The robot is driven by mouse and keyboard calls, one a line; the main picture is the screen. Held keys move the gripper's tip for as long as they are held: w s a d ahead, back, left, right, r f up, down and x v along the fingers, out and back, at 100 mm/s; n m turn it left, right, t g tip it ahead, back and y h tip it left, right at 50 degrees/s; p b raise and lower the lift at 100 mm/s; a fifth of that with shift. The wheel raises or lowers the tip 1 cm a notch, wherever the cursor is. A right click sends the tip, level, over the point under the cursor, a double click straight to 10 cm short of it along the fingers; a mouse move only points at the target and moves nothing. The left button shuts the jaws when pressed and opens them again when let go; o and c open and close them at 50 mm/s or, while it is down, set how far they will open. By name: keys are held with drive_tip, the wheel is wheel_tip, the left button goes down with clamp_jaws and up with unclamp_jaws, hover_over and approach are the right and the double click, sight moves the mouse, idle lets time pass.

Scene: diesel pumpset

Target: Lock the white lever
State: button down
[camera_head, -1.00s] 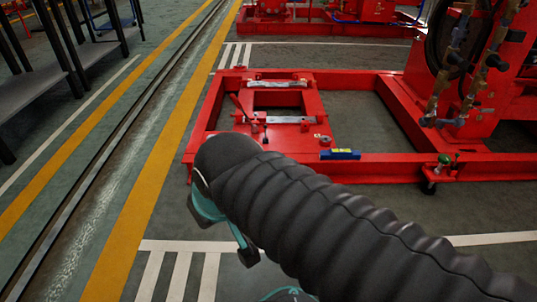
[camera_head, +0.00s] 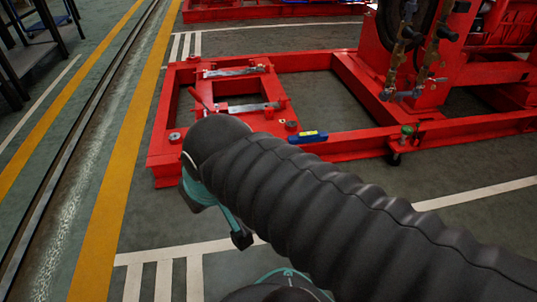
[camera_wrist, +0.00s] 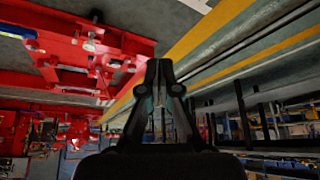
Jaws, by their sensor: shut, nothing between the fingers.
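My gripper (camera_wrist: 158,75) shows in the wrist view with its fingers drawn together and nothing between them. It is in the air, apart from the red base frame (camera_head: 330,62). I cannot make out a white lever for certain in either view. Two pale silver bars lie across the left end of the frame, a far one (camera_head: 235,72) and a near one (camera_head: 250,107). A thin dark red handle (camera_head: 199,97) stands tilted beside the near bar. In the wrist view the frame end (camera_wrist: 90,42) is at upper left and the scene looks upside down.
Open floor with a yellow line (camera_head: 112,180) lies to the left.

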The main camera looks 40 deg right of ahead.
drive_tip(key=shift+a, duration=0.1)
drive_tip(key=w+d+f+n+t+h+p, duration=0.1)
drive_tip(key=w+d+f+n+h, duration=0.2)
drive_tip(key=w+d, duration=0.7)
drive_tip(key=w+d+f+n+t+h+p, duration=0.1)
drive_tip(key=w+d+f+n, duration=0.3)
drive_tip(key=w+d, duration=0.6)
drive_tip(key=s+d+f+n+t+y, duration=0.1)
drive_tip(key=d+f+n+t, duration=0.1)
drive_tip(key=d+f, duration=0.5)
drive_tip(key=s+d+f+n+t+p, duration=0.1)
drive_tip(key=d+f+n+t, duration=0.1)
drive_tip(key=d+f+n, duration=0.3)
drive_tip(key=d+f, duration=0.3)
drive_tip(key=f, duration=0.3)
drive_tip(key=shift+s+f+t+y, duration=0.3)
drive_tip(key=shift+f+t+y, duration=0.1)
drive_tip(key=shift+w, duration=0.1)
drive_tip(key=x, duration=1.3)
drive_tip(key=shift+w+f+b, duration=0.25)
drive_tip(key=shift+w+b, duration=0.1)
